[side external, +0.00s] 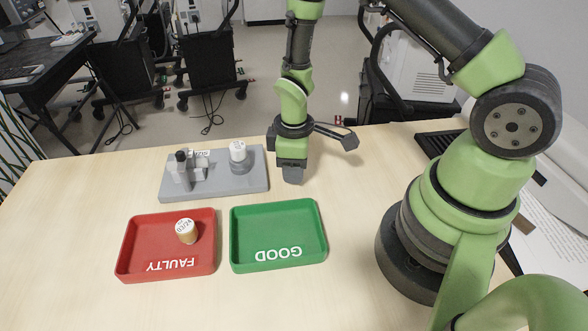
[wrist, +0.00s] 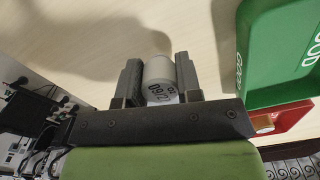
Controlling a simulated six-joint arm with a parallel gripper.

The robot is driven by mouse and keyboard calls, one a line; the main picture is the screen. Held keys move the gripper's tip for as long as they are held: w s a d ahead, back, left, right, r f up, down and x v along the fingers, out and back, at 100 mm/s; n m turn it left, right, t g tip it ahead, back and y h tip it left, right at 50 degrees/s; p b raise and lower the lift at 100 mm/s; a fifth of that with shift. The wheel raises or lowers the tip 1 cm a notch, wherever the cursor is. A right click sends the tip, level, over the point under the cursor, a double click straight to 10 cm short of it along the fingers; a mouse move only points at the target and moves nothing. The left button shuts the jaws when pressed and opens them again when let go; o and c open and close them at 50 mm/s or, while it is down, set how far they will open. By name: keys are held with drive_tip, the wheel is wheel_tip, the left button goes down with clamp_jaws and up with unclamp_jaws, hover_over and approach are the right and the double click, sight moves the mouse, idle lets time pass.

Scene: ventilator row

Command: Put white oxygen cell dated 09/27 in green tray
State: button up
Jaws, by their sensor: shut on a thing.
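My gripper (side external: 293,176) is low above the table, behind the green tray and right of the grey fixture. In the wrist view, my gripper (wrist: 160,85) is shut on a white oxygen cell (wrist: 160,72), which sits between its two fingers. Its end shows a dark printed date that looks like 09/27, turned in the picture and partly hard to read. In the side view the held cell is hidden by the gripper. The green tray (side external: 322,231), marked GOOD, is empty; part of it shows in the wrist view (wrist: 247,50).
The grey fixture (side external: 215,188) carries another white cell (side external: 238,150) and a small black-topped holder (side external: 181,168). The table front is clear.

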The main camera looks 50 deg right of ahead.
drive_tip(key=r, duration=0.8)
drive_tip(key=shift+a+r, duration=0.2)
drive_tip(key=shift+a, duration=0.05)
drive_tip(key=s+a+r+n, duration=0.3)
drive_tip(key=s+a+n, duration=0.1)
drive_tip(key=a+n, duration=0.75)
drive_tip(key=n, duration=0.2)
hover_over(275, 232)
drive_tip(key=shift+f, duration=5)
drive_tip(key=shift+f, duration=0.1)
drive_tip(key=shift+f, duration=0.4)
drive_tip(key=shift+f, duration=0.1)
